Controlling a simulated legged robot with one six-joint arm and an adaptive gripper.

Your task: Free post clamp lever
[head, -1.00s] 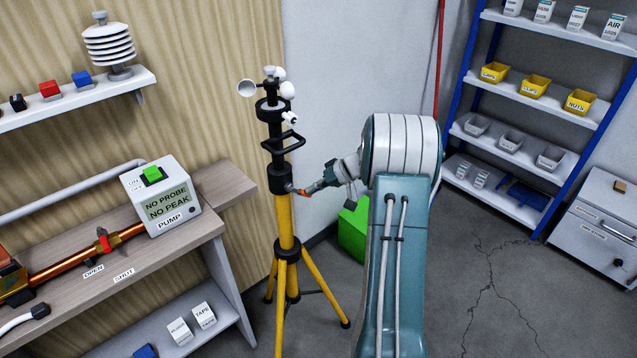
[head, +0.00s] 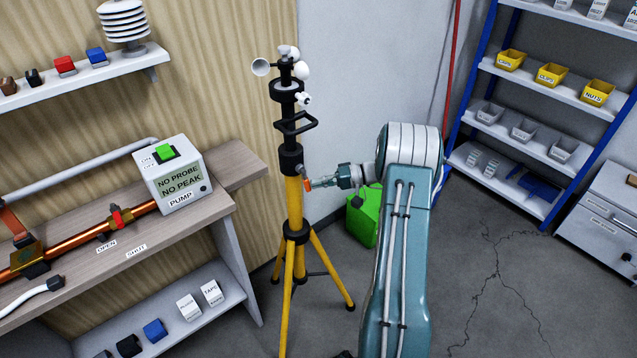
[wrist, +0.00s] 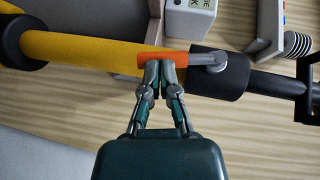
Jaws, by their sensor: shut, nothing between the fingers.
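The clamp lever, with an orange grip (wrist: 150,60) and a grey arm, sits on the black collar (wrist: 240,75) of the yellow post (wrist: 85,50). In the wrist view it lies along the post, grip toward the yellow part. In the head view the orange grip (head: 308,184) hangs just below the collar's right side. My gripper (wrist: 161,68) is shut and empty, its fingertips at the orange grip. Whether they touch it I cannot tell. It also shows in the head view (head: 315,183), right of the post.
The tripod (head: 294,265) stands upright with cup sensors on top. Left is a workbench (head: 245,168) with a pump box (head: 172,180). A green can (head: 366,222) stands behind my arm. Shelves (head: 530,140) stand at the right. The cracked floor at the right is clear.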

